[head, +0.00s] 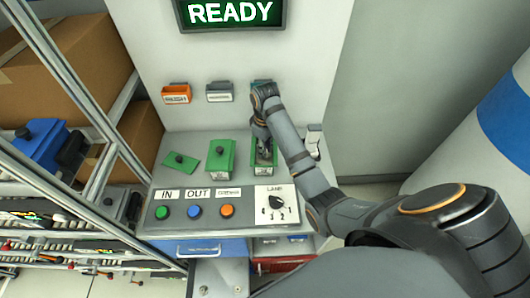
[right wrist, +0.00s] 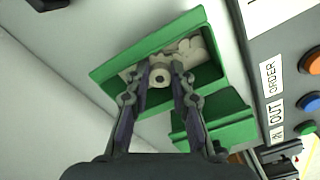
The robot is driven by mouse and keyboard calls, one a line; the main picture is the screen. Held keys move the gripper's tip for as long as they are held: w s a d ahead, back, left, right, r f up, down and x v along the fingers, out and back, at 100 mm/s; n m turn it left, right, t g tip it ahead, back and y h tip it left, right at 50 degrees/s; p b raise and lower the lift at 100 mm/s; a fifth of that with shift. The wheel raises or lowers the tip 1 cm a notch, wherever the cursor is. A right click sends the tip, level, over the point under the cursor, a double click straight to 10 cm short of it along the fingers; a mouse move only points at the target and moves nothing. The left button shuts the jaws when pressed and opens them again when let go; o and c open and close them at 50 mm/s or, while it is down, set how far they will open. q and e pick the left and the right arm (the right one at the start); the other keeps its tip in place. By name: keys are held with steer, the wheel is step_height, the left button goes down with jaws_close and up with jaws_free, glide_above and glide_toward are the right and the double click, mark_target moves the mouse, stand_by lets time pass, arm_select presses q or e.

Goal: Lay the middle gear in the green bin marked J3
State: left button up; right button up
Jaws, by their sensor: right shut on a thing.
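A pale round gear with a dark centre hole (right wrist: 160,78) shows between the fingertips of my right gripper (right wrist: 160,70). The gripper is shut on it. In the head view my right gripper (head: 264,148) reaches down over the rightmost green bin (head: 252,163) and hides much of it; the gear cannot be made out there. In the right wrist view this green bin (right wrist: 118,68) is open, with pale pieces (right wrist: 196,50) inside. The gear is over or just inside its opening; I cannot tell whether it touches the bottom. The bin's mark is not readable. My left gripper is not in view.
A control panel with buttons and a dial (head: 275,203) is in front. Small wall holders (head: 219,92) hang behind.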

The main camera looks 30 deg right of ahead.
steer(key=shift+w+f, duration=0.1)
steer(key=shift+f, duration=0.35)
steer(key=shift+r, duration=0.15)
steer(key=shift+c, duration=0.3)
steer(key=shift+s+p, duration=0.2)
steer(key=shift+p, duration=0.15)
steer(key=o, duration=0.6)
steer(key=shift+w, duration=0.1)
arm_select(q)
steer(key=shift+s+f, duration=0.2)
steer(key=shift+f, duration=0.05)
arm_select(e)
steer(key=shift+o, duration=0.2)
steer(key=shift+r, duration=0.1)
arm_select(q)
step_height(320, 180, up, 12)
steer(key=p, duration=1.1)
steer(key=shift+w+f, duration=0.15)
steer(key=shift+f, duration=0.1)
arm_select(e)
step_height(320, 180, up, 12)
